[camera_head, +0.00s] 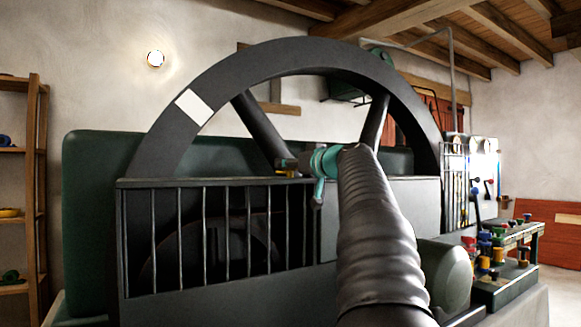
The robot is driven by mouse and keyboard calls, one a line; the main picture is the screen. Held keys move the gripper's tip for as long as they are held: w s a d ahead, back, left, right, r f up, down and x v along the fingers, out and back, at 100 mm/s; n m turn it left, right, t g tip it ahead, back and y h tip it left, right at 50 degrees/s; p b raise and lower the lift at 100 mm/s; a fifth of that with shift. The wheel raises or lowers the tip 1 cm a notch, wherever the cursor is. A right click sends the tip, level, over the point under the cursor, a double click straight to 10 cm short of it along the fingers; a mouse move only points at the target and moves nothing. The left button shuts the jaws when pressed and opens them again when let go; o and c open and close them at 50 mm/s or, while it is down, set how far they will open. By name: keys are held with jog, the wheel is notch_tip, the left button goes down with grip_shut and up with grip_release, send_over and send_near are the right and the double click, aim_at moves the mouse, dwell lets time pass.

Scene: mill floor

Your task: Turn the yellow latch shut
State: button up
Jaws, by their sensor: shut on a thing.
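The yellow latch (288,173) shows as a small yellow piece at the top edge of the barred guard (215,183), near the guard's right end. My gripper (284,163) is small and dark at the end of my teal wrist, and it is shut on the yellow latch. The jaws cover much of the latch, so its exact angle is hard to tell. My dark ribbed arm rises from the lower right of the view and hides part of the machine behind it.
A large dark flywheel (300,56) with a white patch arches behind the guard. A bench (515,240) with several coloured knobs and fittings stands at right. A wooden shelf (36,190) stands at far left. Floor shows at the lower right.

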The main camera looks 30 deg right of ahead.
jog(key=m+h, duration=0.1)
jog(key=h, duration=0.1)
jog(key=shift+a+m+h, duration=0.15)
jog(key=shift+m+h, duration=0.25)
jog(key=shift+r+m+g+h, duration=0.1)
jog(key=shift+m+g+h, duration=0.2)
jog(key=shift+m+h, duration=1)
jog(key=shift+m+g+h+p, duration=0.35)
jog(key=shift+m+g+h, duration=0.2)
jog(key=shift+h, duration=0.95)
jog(key=o, duration=1.2)
jog(key=shift+c, duration=0.2)
jog(key=shift+s, duration=0.1)
jog(key=v, duration=1.1)
jog(key=shift+s, duration=0.35)
jog(key=shift+a, duration=0.15)
